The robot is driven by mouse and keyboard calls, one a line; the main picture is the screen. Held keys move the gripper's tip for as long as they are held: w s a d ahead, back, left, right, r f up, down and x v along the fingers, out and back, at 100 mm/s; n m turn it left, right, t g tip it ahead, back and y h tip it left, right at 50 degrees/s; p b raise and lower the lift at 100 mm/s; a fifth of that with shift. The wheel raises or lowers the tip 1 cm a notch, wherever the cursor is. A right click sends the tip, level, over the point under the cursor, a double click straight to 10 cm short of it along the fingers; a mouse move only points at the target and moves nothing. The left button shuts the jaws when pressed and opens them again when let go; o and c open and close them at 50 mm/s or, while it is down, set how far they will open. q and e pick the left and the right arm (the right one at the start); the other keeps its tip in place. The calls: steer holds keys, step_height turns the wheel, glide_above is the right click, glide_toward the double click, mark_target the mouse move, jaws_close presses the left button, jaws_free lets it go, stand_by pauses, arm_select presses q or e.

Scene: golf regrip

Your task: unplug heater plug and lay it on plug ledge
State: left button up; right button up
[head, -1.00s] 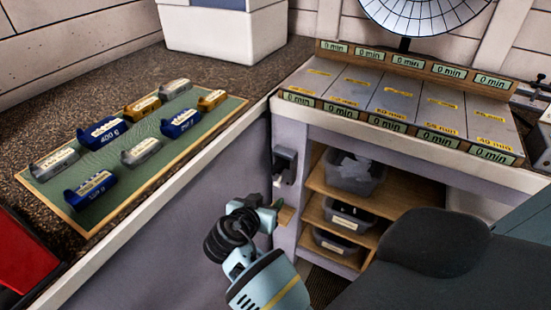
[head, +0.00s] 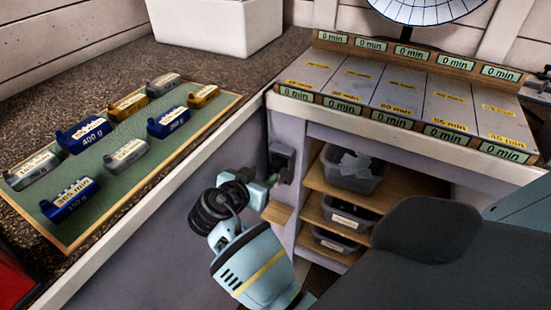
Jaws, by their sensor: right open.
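A dark socket box (head: 282,155) is fixed on the side of the bench, where the bench corner meets the shelf unit. The heater plug cannot be made out clearly; a dark part (head: 287,174) low on the box may be it. My right gripper (head: 271,181) is open, with its fingertips just left of and beside this lower part of the box. I cannot tell whether they touch it. The plug ledge (head: 277,212), a small bare wooden shelf, sticks out just below the gripper. My left gripper is not in view.
A shelf unit (head: 313,205) with several grey bins stands right of the socket. Above it is a counter with grey panels and "0 min" labels (head: 409,53). A green mat (head: 110,165) with labelled blocks lies on the left bench. A dark rounded shape (head: 425,240) fills the lower right.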

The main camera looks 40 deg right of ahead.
mark_target(272, 170)
steer(key=b+x, duration=0.2)
steer(key=x, duration=0.4)
steer(key=shift+d+f, duration=0.1)
steer(key=shift+d, duration=0.05)
steer(key=shift+w+d+f, duration=0.2)
steer(key=shift+w+d, duration=0.1)
steer(key=shift+d, duration=0.3)
steer(key=shift+b, duration=0.3)
stand_by(0.4)
jaws_close()
steer(key=shift+s+a, duration=0.3)
steer(key=shift+a, duration=0.5)
steer(key=a, duration=0.1)
steer(key=s+a, duration=0.1)
steer(key=a, duration=0.2)
steer(key=shift+s, duration=0.3)
stand_by(0.5)
stand_by(0.4)
